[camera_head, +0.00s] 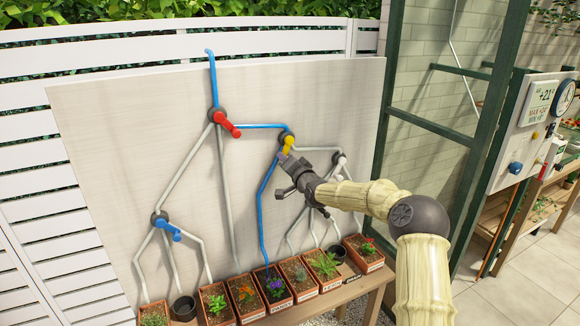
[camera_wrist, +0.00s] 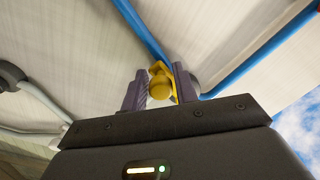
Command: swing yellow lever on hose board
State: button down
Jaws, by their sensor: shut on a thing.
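The hose board (camera_head: 120,130) is a pale upright panel with branching hoses. The yellow lever (camera_head: 288,142) sits on a dark round hub at the upper right of the board. My gripper (camera_head: 284,157) reaches in from the right and is shut on the yellow lever. In the wrist view the lever's round yellow knob (camera_wrist: 160,88) is between the two purple-grey fingers of my gripper (camera_wrist: 160,92). A blue hose runs from the top through the red lever's hub to the yellow lever's hub, then down toward the planters.
A red lever (camera_head: 228,125), a blue lever (camera_head: 169,230) and a white lever (camera_head: 341,160) are on other hubs. Several planters (camera_head: 247,296) stand on a wooden bench (camera_head: 362,283) below. A green frame (camera_head: 497,135) stands to the right.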

jog(key=shift+r+m+b, duration=0.3)
jog(key=shift+m+b, duration=0.05)
jog(key=shift+m, duration=0.65)
jog(key=shift+s, duration=0.1)
jog(key=c, duration=1.4)
grip_release()
jog(key=shift+c, duration=0.2)
jog(key=shift+o, duration=0.9)
jog(key=shift+d+f, duration=0.1)
jog(key=shift+a, duration=0.3)
jog(key=shift+s, duration=0.1)
jog(key=b+v, duration=0.3)
jog(key=v, duration=1.4)
jog(key=shift+s+b, duration=0.15)
jog(key=shift+b, duration=0.25)
